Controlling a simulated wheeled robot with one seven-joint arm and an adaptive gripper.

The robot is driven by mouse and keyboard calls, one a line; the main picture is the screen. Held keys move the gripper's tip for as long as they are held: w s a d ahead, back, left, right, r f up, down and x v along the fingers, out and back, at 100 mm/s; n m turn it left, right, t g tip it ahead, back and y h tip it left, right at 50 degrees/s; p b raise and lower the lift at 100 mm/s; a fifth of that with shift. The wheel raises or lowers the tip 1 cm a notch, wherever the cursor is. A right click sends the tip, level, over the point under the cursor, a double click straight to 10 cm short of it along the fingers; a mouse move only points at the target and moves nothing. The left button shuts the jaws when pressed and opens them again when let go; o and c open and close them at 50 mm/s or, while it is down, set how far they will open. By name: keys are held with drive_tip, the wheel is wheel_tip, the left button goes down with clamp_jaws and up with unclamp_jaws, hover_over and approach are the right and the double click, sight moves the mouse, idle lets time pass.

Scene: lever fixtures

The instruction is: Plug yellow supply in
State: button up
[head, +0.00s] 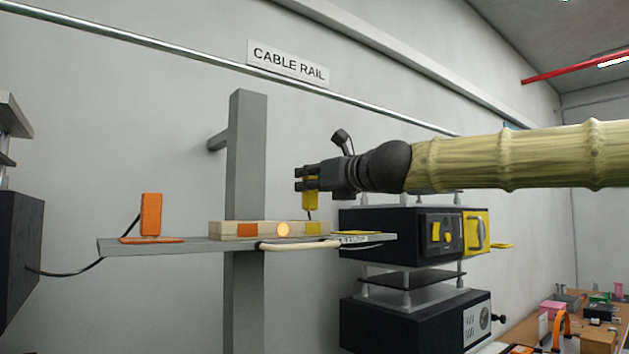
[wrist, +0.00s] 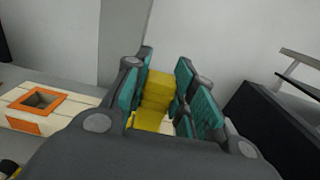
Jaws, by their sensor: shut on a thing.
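The yellow plug (head: 311,188) is held upright in my gripper (head: 306,179), above the right part of the pale socket block (head: 265,231). My gripper's fingers are shut on it, and it also shows between the finger pads in the wrist view (wrist: 157,92). A thin dark lead or pin shows below the plug. The block has a yellow patch (head: 314,229) below the plug and an orange patch (head: 248,230) to the left. The wrist view shows an orange-framed square hole (wrist: 40,102) in the block. The yellow socket's opening is hidden by my gripper there.
An orange plug (head: 151,215) stands on the left of the grey shelf (head: 190,246), with a black cable (head: 75,272) to a dark box. A black unit with yellow parts (head: 410,231) stands right.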

sight(305, 201)
drive_tip(key=shift+w+a+f+b, duration=0.2)
drive_tip(key=shift+w+f+b, duration=0.1)
drive_tip(key=shift+f+b, duration=0.3)
drive_tip(key=shift+w+a+f+b, duration=0.25)
drive_tip(key=shift+w+f+b, duration=0.05)
drive_tip(key=shift+f+b, duration=0.3)
drive_tip(key=shift+w+a+f+b, duration=0.2)
drive_tip(key=shift+w+f+b, duration=0.1)
drive_tip(key=shift+f+b, duration=0.3)
drive_tip(key=shift+f, duration=0.4)
idle(0.8)
drive_tip(key=o, duration=1.1)
drive_tip(key=v, duration=1.2)
